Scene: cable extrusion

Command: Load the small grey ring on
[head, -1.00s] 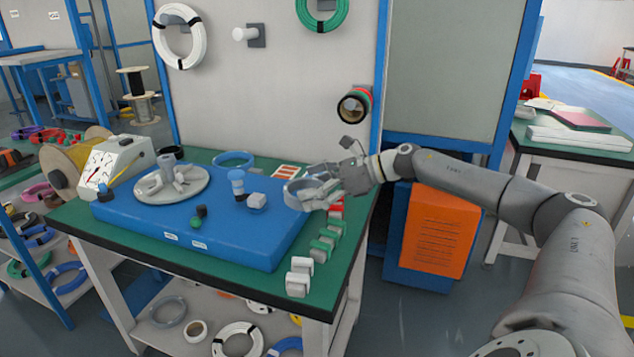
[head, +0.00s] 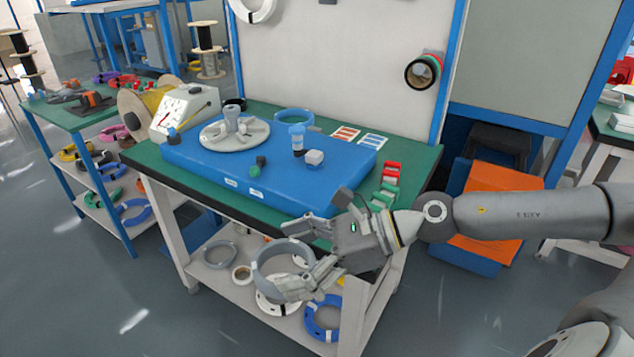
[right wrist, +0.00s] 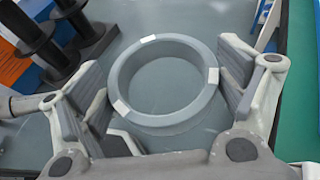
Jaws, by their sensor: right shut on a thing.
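My right gripper (head: 305,258) is shut on a grey ring (head: 256,272) and holds it in front of the bench's front edge, below the top as seen in the head view. In the right wrist view the grey ring (right wrist: 118,82), with white bands, sits between the two fingers of the right gripper (right wrist: 165,85). A grey round plate (head: 220,145) with a central hub and several raised jaws lies on the blue machine base (head: 205,168), apart from the ring. My left gripper is not in view.
The green bench top (head: 425,160) carries a blue ring (head: 294,116), a gauge box (head: 185,108) and red and green clips (head: 385,190). The lower shelf holds another grey ring (head: 207,256) and a blue ring (head: 322,325). An orange bin (head: 500,200) stands to the right.

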